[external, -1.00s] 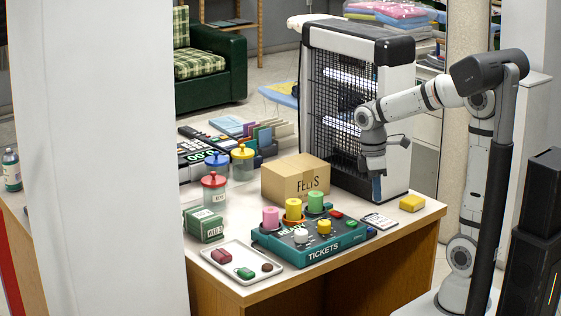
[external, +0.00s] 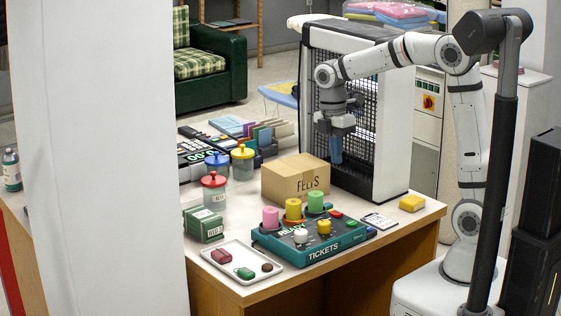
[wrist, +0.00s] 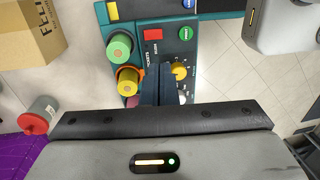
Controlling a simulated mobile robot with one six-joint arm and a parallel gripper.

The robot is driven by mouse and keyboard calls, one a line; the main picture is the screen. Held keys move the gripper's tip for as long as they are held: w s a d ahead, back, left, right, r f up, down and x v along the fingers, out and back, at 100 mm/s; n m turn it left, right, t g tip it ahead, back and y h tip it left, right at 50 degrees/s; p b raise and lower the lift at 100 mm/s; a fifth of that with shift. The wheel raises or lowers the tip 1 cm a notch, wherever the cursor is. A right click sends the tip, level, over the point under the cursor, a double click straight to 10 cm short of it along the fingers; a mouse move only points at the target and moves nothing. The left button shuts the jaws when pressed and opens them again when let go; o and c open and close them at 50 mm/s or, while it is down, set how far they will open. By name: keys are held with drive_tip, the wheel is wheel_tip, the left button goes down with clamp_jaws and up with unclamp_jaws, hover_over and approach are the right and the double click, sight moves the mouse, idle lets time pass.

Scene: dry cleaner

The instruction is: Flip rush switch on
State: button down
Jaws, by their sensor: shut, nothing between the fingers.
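The teal ticket unit (external: 290,253) lies on the counter in the external view; it carries green, yellow and pink rolls, coloured buttons and knobs. In the wrist view its panel (wrist: 139,19) shows a red button (wrist: 152,34), a green button (wrist: 186,33) and a yellow knob (wrist: 179,70). Small lettering runs along the panel. I cannot make out the rush switch; my fingers hide part of the panel. My gripper (external: 336,158) is shut and empty, pointing down in the air above the unit's far side. Its fingers (wrist: 158,85) also show in the wrist view.
A cardboard box (external: 296,180) stands behind the unit. A tray (external: 226,253) with small items is to its left, with lidded jars (external: 214,193) beyond. A notepad (external: 380,221) and yellow block (external: 412,203) lie to the right. A tall caged heater (external: 396,120) stands behind.

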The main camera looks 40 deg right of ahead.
sight(340, 214)
drive_tip(key=f, duration=0.4)
drive_tip(key=s+f, duration=0.1)
drive_tip(key=f, duration=0.4)
drive_tip(key=f+b, duration=0.1)
drive_tip(key=f, duration=0.4)
drive_tip(key=shift+s, duration=0.35)
drive_tip(key=shift+s+f+b, duration=0.15)
drive_tip(key=shift+f+b, duration=0.1)
drive_tip(key=shift+b, duration=0.05)
drive_tip(key=shift+r, duration=0.1)
